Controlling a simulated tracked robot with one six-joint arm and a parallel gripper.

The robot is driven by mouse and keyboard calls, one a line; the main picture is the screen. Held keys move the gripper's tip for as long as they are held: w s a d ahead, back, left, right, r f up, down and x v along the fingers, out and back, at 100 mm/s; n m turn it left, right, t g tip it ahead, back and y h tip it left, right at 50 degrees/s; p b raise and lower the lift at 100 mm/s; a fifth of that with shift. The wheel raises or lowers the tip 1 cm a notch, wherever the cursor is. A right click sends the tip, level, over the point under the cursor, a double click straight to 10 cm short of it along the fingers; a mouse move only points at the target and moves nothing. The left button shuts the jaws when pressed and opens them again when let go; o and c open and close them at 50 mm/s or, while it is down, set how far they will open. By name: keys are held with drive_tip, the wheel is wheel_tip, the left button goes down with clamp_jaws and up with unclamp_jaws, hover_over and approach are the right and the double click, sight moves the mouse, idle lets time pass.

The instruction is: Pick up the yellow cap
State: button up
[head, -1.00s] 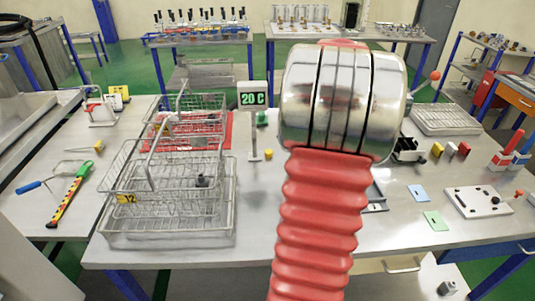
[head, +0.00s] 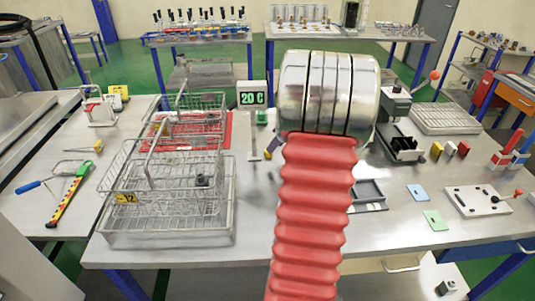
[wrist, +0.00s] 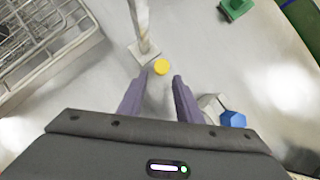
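The yellow cap (wrist: 161,67) is a small round disc on the grey table in the wrist view. It lies beside the foot of the sign post, just beyond my fingertips. My gripper (wrist: 163,82) is open, with two purple-grey fingers apart and no object held between them. The cap sits in line with the gap, nearer the left fingertip. In the head view the cap shows as a small yellow spot (head: 268,155) by the post, next to one of my fingers. My arm hides most of the gripper there.
The 20 C sign post (head: 253,130) stands close to the cap. Wire baskets (head: 170,200) are to the left. In the wrist view, a blue hexagonal piece (wrist: 233,119) with a white part lies right of my fingers, and a green block (wrist: 235,8) lies farther off.

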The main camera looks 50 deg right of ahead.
sight(272, 157)
drive_tip(key=shift+x, duration=2.55)
drive_tip(key=shift+w+d, duration=0.1)
drive_tip(key=shift+d, duration=0.05)
drive_tip(key=c, duration=0.8)
